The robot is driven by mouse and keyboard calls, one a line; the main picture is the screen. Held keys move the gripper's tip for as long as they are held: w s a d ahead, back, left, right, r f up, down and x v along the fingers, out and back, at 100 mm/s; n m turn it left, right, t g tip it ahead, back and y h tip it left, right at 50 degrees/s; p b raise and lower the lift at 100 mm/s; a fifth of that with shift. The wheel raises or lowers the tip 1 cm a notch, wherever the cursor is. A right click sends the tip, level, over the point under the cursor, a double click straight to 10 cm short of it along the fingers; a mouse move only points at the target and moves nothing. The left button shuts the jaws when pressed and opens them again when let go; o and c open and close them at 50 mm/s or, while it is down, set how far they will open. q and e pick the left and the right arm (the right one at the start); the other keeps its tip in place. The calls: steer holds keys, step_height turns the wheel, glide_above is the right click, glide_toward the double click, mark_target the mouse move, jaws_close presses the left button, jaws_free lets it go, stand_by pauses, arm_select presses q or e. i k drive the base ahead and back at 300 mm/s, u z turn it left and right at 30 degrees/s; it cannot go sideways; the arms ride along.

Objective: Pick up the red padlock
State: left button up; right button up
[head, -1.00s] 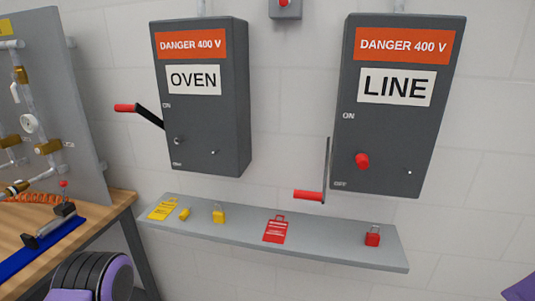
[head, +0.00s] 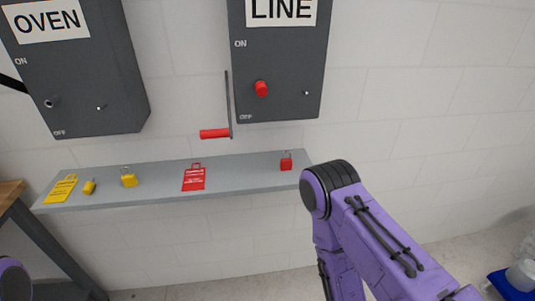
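The red padlock (head: 286,163) stands upright near the right end of the grey wall shelf (head: 240,177), its shackle on top. Nothing touches it. My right arm, purple with black joints, is raised in the lower right of the head view, with its elbow just right of the shelf end. The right gripper is out of view. My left gripper is also out of view; only a small purple and black part of my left arm shows at the lower left edge.
A red tag (head: 194,177), a yellow padlock (head: 128,178), a small yellow item (head: 89,187) and a yellow tag (head: 62,189) lie along the shelf. The LINE box (head: 277,70) with its red-handled lever (head: 215,133) hangs above. The OVEN box (head: 75,75) is at left.

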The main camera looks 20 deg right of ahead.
mark_target(286, 163)
steer(key=u, duration=1.7)
steer(key=k, duration=0.85)
steer(key=z, duration=1.15)
steer(key=i, duration=0.5)
